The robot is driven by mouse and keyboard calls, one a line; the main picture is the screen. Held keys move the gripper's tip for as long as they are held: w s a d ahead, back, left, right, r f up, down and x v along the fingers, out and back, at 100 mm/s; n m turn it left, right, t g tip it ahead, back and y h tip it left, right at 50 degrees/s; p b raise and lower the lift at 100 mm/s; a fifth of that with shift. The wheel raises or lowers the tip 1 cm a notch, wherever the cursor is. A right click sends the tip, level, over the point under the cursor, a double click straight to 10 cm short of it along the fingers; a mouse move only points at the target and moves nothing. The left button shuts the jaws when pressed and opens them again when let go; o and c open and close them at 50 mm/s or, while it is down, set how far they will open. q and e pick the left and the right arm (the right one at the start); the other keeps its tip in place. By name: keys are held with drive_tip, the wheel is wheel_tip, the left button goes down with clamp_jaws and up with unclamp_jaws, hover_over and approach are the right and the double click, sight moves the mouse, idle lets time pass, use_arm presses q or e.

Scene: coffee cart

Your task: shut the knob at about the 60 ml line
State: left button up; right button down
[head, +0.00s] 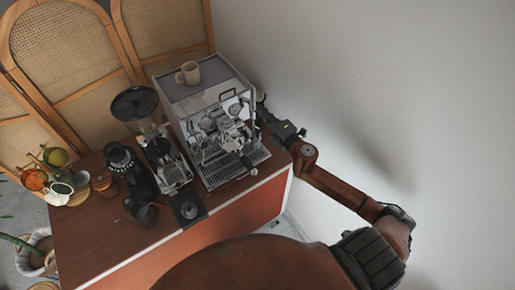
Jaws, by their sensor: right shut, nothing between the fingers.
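The silver espresso machine (208,109) stands at the right end of the cart, its front facing the lower right. The drip tray (222,172) juts out at its front. My right gripper (262,104) is at the machine's right side, close to its upper front corner. It is shut with nothing seen between its fingers. The machine's edge and the gripper cover that spot, so I cannot make out the knob or whether I touch it. No 60 ml line can be read at this size. My left gripper is not in view.
A beige mug (188,73) stands on the machine's top. A grinder (137,105) with a dark hopper and a black grinder (124,165) stand to the left. Rattan screens (65,45) are behind the wooden cart (85,240); a white wall (400,80) is at right.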

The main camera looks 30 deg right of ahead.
idle(0.5)
drive_tip(key=s+f+b, duration=0.1)
drive_tip(key=s, duration=0.7)
drive_tip(key=shift+s+d+f, duration=0.25)
drive_tip(key=shift+d+f, duration=0.05)
drive_tip(key=shift+f, duration=0.1)
idle(0.5)
